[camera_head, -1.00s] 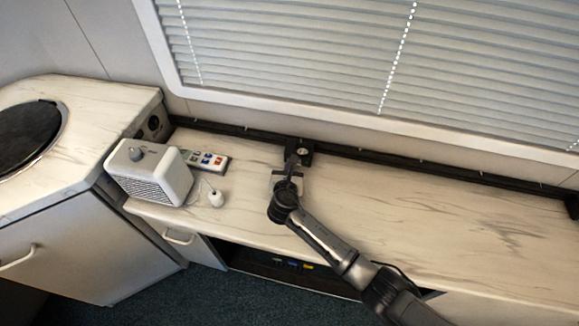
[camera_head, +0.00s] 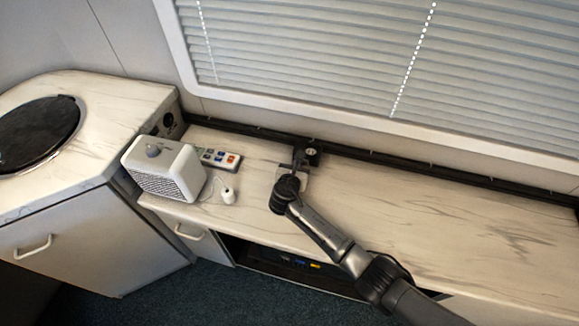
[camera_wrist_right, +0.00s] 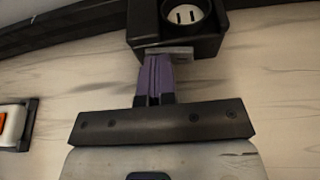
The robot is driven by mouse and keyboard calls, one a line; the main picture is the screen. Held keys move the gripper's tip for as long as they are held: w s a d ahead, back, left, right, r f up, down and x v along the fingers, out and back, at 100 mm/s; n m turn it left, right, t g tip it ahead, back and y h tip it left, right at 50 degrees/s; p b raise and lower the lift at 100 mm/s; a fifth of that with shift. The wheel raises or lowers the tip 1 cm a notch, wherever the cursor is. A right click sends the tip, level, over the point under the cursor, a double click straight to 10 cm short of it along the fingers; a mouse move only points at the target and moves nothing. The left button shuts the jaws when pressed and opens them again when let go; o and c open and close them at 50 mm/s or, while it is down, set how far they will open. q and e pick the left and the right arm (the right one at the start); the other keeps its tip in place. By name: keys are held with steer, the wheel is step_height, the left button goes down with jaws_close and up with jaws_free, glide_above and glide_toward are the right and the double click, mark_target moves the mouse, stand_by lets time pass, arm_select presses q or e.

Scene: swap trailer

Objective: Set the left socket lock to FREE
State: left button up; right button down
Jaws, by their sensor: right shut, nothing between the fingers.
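A black socket box (camera_head: 312,152) with a round pale socket face is mounted on the dark rail at the back of the counter. It also shows at the top of the right wrist view (camera_wrist_right: 207,38). A small grey tab (camera_wrist_right: 170,51) shows at the box's front edge. My right gripper (camera_head: 299,159) reaches the box from the front. Its purple fingers (camera_wrist_right: 156,58) are shut together and empty. Their tips are at the grey tab; I cannot tell whether they touch it. No lock marking is readable. My left gripper is not in view.
A white heater-like box (camera_head: 165,170), a remote-like panel with coloured buttons (camera_head: 219,158) and a small white knob on a cord (camera_head: 228,195) stand to the left. The counter (camera_head: 430,215) to the right is clear. Window blinds (camera_head: 300,60) hang behind.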

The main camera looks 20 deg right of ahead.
steer(key=shift+s+d+f, duration=0.15)
steer(key=shift+d, duration=0.45)
steer(key=shift+s+d+p, duration=0.4)
steer(key=shift+p, duration=0.25)
steer(key=shift+s+d, duration=0.25)
steer(key=shift+f, duration=0.1)
steer(key=shift+a, duration=0.1)
steer(key=shift+s+a+r+p, duration=0.15)
steer(key=shift+r+p, duration=0.1)
steer(key=shift+p, duration=0.05)
steer(key=v, duration=1.2)
steer(key=shift+a+f, duration=0.1)
steer(key=shift+a, duration=0.15)
steer(key=shift+s+a+r, duration=0.3)
steer(key=shift+s+a, duration=0.1)
steer(key=shift+a, duration=0.05)
steer(key=shift+m, duration=0.3)
